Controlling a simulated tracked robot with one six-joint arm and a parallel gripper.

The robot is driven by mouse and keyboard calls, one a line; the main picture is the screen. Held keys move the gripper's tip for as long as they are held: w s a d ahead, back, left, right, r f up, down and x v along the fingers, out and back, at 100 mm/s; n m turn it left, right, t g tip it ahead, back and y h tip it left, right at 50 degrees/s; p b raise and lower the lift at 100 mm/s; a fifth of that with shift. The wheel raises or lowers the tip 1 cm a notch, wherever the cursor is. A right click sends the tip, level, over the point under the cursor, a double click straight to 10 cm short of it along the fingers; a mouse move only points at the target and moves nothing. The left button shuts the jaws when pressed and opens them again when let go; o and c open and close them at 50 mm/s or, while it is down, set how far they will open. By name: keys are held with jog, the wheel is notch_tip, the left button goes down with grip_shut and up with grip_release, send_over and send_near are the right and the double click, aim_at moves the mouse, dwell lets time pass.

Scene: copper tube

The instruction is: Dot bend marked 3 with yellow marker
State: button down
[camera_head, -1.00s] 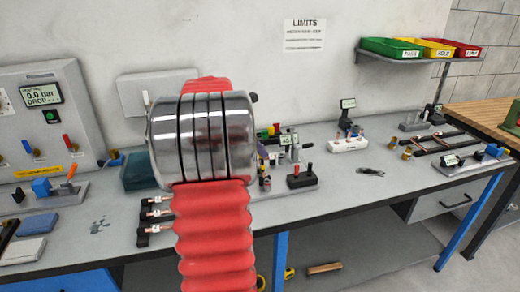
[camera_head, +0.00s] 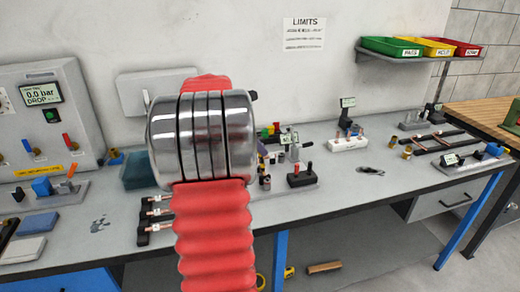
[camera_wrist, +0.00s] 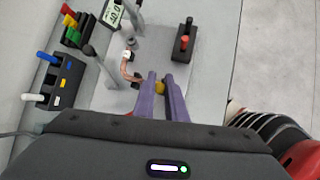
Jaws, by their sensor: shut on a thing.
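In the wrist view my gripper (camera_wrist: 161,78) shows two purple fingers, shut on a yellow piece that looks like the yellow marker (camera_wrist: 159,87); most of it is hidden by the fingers. A bent copper tube (camera_wrist: 126,70) with a white tag stands just left of the fingertips, seemingly apart from them. I cannot read its number. In the head view my gripper is almost wholly hidden behind my red and chrome arm.
A dark rack (camera_wrist: 65,82) with a blue and a white marker stands left. Red, yellow and green pieces (camera_wrist: 72,30) and a gauge display (camera_wrist: 112,13) are beyond. A black block with a red knob (camera_wrist: 184,42) stands right of the fingers. Three tagged copper pieces (camera_head: 157,213) lie at the bench front.

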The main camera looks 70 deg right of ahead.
jog(key=shift+w+a+r, duration=0.1)
jog(key=shift+a+r, duration=0.1)
jog(key=shift+r, duration=0.65)
jog(key=shift+a+r, duration=0.25)
jog(key=shift+r, duration=0.65)
jog(key=shift+w+a+r, duration=0.1)
jog(key=shift+a+r, duration=0.1)
jog(key=shift+r, duration=0.65)
